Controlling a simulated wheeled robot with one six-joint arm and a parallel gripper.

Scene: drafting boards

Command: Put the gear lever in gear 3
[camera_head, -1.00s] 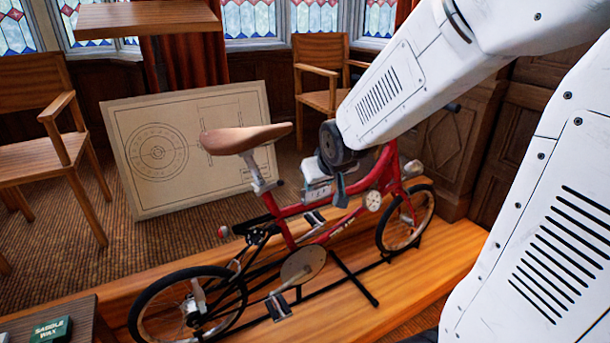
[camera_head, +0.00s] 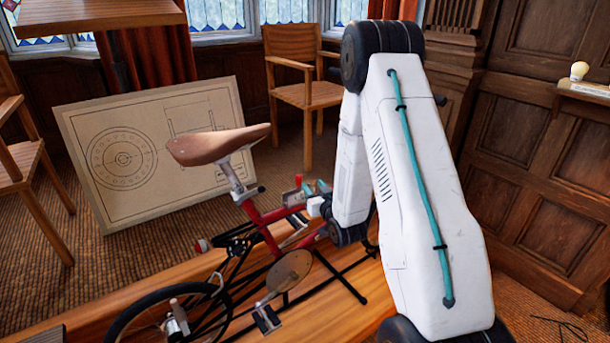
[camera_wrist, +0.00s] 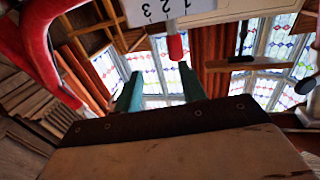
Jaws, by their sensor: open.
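The gear lever (camera_wrist: 176,46) has a red tip and shows in the wrist view, hanging down beside a white plate (camera_wrist: 151,12) marked 1, 2, 3. I cannot tell which gear it is in. The plate is on the red bicycle (camera_head: 268,212), which has a brown saddle (camera_head: 217,144). My gripper (camera_wrist: 161,88) is open, with two teal fingers apart. The red tip appears near the fingertips, in the gap's direction and closer to the right finger; no contact shows. In the head view my gripper (camera_head: 311,190) is beside the frame, behind the saddle, partly hidden by my arm.
The bicycle stands on a wooden platform (camera_head: 340,318). A drawing board (camera_head: 150,150) leans behind it. Wooden chairs (camera_head: 308,90) stand at the back and left. Wood panelling (camera_head: 560,150) and a small ledge with a pale knob (camera_head: 579,70) are at the right.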

